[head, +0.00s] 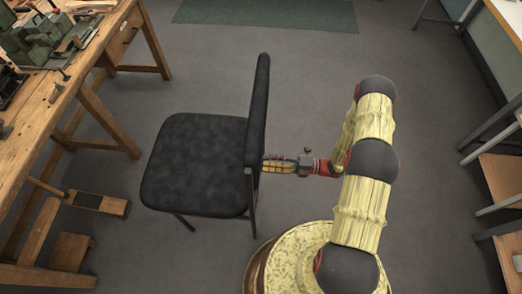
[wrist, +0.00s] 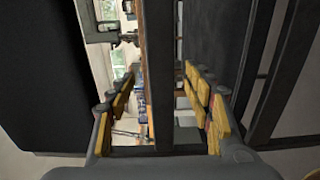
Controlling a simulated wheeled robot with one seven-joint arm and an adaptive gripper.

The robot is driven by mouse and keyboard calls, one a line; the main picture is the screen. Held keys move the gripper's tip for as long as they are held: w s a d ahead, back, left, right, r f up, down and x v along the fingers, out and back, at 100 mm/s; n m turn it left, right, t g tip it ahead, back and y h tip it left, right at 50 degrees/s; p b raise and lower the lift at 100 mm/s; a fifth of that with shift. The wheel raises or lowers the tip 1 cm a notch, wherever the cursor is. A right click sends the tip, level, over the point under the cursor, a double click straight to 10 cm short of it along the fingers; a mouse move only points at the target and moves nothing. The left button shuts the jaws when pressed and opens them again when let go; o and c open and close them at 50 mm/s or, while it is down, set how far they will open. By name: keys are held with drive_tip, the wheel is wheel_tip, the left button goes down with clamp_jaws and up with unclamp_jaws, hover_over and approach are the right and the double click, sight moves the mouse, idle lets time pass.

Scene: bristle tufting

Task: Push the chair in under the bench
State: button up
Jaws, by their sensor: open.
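The black chair (head: 195,165) stands upright in the middle of the head view, its seat toward the bench and its backrest (head: 258,110) toward me. The wooden bench (head: 45,105) runs along the left, with bare floor between its edge and the seat. My gripper (head: 268,164) is open at the rear of the chair, at the lower part of the backrest. In the wrist view, dark upright chair parts (wrist: 160,75) show between and beyond the open fingers (wrist: 165,105). I cannot tell whether the fingers touch the chair.
Green machines and tools (head: 50,40) lie on the bench. A wooden treadle-like piece with a dark pad (head: 88,200) sits low by the bench, left of the chair. A green mat (head: 265,14) lies at the back. Wooden shelves (head: 500,178) stand at the right.

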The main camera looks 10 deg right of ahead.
drive_tip(key=x, duration=0.5)
drive_tip(key=shift+w+a, duration=0.1)
drive_tip(key=c, duration=0.4)
drive_tip(key=shift+r, duration=0.1)
clamp_jaws()
idle(0.7)
